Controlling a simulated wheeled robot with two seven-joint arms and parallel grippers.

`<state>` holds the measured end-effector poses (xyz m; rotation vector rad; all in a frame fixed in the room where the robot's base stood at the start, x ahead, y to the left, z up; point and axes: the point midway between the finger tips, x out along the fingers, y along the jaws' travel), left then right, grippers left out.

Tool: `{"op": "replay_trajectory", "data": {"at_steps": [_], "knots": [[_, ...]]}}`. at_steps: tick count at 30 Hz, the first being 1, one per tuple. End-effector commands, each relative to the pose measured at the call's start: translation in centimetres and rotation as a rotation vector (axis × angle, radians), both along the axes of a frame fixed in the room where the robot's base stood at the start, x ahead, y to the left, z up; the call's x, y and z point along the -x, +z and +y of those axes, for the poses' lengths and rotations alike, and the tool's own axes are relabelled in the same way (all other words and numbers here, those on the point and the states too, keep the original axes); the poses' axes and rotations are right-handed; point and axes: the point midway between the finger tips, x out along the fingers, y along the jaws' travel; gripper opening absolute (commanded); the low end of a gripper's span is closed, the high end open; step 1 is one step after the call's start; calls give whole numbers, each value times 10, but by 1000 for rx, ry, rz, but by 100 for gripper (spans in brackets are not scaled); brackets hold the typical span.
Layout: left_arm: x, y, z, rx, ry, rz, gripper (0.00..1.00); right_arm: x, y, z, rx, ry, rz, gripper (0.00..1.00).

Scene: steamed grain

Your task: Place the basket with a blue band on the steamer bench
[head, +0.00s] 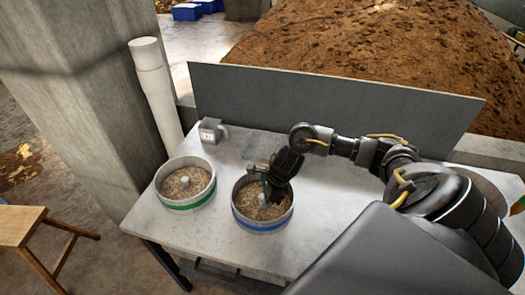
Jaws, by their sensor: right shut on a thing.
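The basket with a blue band (240,223) is a round metal basket filled with grain. It is on or just above the pale grey metal bench (330,198); I cannot tell if it touches. My right gripper (266,192) reaches down into it from the upper right and is shut, by the look of it on the basket's central knob, which the fingers partly hide. A similar basket with a green band (190,205) sits to the left, with its knob visible. I cannot tell from this view whether this bench is the steamer bench. My left gripper is not in view.
A small grey box (210,131) stands at the bench's back left. A grey panel (320,105) runs along the back. A white pipe (157,90) and a concrete pillar (85,85) rise at left. A wooden stool (25,228) stands at far left. A brown grain heap (370,45) lies behind.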

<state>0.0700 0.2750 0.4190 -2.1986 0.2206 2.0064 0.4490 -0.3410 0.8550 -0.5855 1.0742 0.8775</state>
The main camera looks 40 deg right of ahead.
Motion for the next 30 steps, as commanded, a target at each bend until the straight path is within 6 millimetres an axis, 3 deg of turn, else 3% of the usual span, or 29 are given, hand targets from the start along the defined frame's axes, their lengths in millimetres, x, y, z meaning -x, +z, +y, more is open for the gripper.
{"op": "replay_trajectory", "data": {"at_steps": [2, 3, 8, 20, 30], "knots": [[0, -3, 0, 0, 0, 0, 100, -1, -1, 0, -1, 0, -4, 0], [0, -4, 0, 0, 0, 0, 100, 0, -3, 0, 0, 0, 0, 25], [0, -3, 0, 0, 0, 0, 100, 0, -2, 0, 0, 0, 0, 46], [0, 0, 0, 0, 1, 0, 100, 0, 5, -2, 1, 0, -2, 46], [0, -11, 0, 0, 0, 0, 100, 14, 67, -24, 3, 1, -5, 46]]}}
